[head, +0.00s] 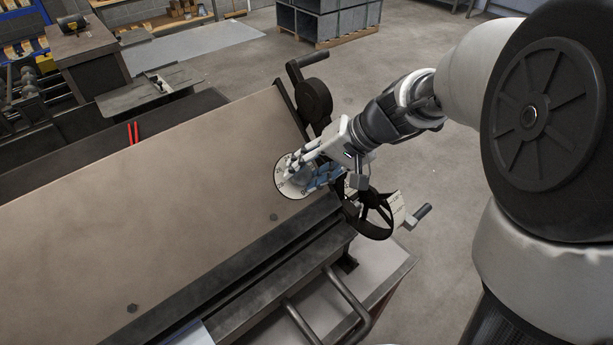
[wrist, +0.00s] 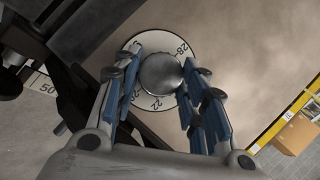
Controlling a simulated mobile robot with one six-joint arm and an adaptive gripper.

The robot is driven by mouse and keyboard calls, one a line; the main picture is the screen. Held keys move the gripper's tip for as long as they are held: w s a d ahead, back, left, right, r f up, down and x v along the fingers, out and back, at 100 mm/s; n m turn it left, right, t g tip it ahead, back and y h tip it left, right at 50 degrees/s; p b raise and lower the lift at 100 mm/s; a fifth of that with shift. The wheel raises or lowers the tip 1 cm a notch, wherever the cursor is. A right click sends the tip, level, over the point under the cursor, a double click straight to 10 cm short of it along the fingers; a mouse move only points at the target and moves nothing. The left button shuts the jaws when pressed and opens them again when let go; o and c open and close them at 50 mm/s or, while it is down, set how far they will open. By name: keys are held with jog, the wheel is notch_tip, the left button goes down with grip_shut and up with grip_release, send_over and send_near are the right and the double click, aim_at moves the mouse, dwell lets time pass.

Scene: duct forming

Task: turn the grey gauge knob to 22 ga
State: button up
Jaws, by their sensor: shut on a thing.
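The grey gauge knob (wrist: 161,73) is a round metal knob on a white dial (wrist: 146,40) with dark numbers. In the wrist view it sits between the fingers of my gripper (wrist: 158,84), which is shut on it. The dial shows 28 at upper right and 22 at the lower left; other marks are partly hidden by the fingers. I cannot make out a pointer on the knob. In the head view my gripper (head: 304,168) reaches down to the dial (head: 287,182) at the machine's right end, and hides the knob.
The dial is on the broad brown panel (head: 150,190) of the bending machine. A black handwheel (head: 372,214) with a crank handle and a black lever (head: 308,72) stand close to my gripper. Bent tube handles (head: 345,297) are at the front. Open floor lies to the right.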

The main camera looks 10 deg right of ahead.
jog(key=m+b, duration=0.1)
jog(key=m, duration=0.1)
jog(key=m+t+y+b, duration=0.1)
jog(key=m, duration=0.1)
jog(key=f+m+y+b, duration=0.1)
jog(key=m, duration=0.1)
jog(key=shift+s+d, duration=0.1)
jog(key=shift+s, duration=0.15)
jog(key=shift+m+t, duration=0.3)
jog(key=shift+m, duration=0.1)
jog(key=o, duration=1.1)
jog(key=shift+w+r, duration=0.1)
jog(key=shift+r, duration=0.05)
jog(key=shift+c, duration=0.2)
jog(key=shift+r, duration=0.1)
jog(key=shift+d+r, duration=0.3)
jog(key=shift+d, duration=0.05)
jog(key=v, duration=1.1)
